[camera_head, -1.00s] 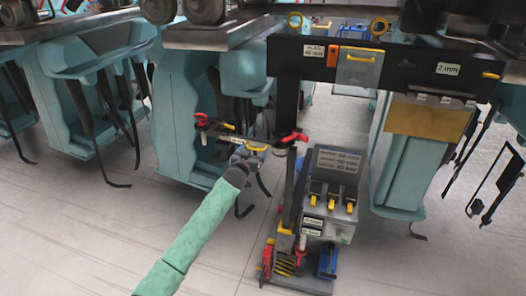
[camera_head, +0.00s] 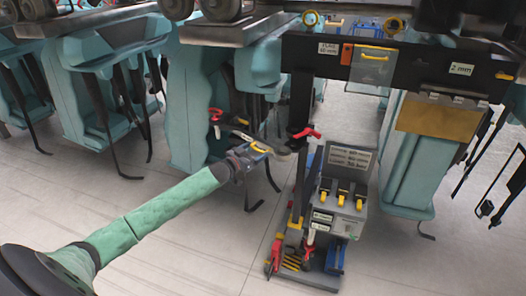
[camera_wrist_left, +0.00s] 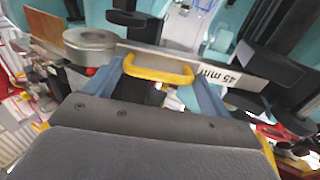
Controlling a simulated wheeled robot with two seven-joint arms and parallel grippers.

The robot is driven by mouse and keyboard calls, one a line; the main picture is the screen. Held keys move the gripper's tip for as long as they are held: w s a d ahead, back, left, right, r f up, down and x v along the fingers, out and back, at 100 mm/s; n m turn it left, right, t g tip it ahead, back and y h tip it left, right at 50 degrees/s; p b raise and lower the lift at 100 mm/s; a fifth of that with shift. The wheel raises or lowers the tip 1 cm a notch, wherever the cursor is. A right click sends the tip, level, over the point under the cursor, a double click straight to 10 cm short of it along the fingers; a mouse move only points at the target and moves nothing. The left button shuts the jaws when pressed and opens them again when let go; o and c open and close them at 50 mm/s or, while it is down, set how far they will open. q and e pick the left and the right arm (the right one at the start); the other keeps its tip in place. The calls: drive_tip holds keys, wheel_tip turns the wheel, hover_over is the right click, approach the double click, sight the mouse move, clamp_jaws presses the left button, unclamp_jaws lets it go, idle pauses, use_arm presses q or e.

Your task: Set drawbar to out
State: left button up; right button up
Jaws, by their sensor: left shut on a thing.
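The drawbar (camera_head: 240,135) is a flat grey bar with a yellow handle (camera_head: 261,147), hanging low near the centre of the head view. In the left wrist view the bar (camera_wrist_left: 240,78) carries a "45 mm" label and ends in a grey ring (camera_wrist_left: 90,40). My left gripper (camera_head: 250,156) is at the yellow handle. In the left wrist view its blue fingers (camera_wrist_left: 160,88) stand on both sides of the handle (camera_wrist_left: 160,72), and it is shut on it. The fingers partly hide the contact. My right gripper is not in view.
A red clamp handle (camera_head: 215,116) stands at the bar's left, another (camera_head: 306,133) on the black post (camera_head: 301,100). A grey control box (camera_head: 340,205) with yellow levers stands right of the post.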

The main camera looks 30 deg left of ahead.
sight(254, 147)
use_arm(q)
drive_tip(key=shift+s+a+m+g+h+b, duration=0.45)
drive_tip(key=shift+s+a+m+h, duration=0.5)
drive_tip(key=shift+h, duration=0.25)
drive_tip(key=shift+s+a+r+m+g+h+b, duration=0.1)
drive_tip(key=shift+s+a+m+g+h+b, duration=0.5)
drive_tip(key=shift+h, duration=0.4)
drive_tip(key=shift+s+a, duration=0.15)
drive_tip(key=shift+a, duration=0.1)
drive_tip(key=shift+s+a+h, duration=0.1)
drive_tip(key=shift+h, duration=0.2)
drive_tip(key=shift+r, duration=0.1)
drive_tip(key=o, duration=1.1)
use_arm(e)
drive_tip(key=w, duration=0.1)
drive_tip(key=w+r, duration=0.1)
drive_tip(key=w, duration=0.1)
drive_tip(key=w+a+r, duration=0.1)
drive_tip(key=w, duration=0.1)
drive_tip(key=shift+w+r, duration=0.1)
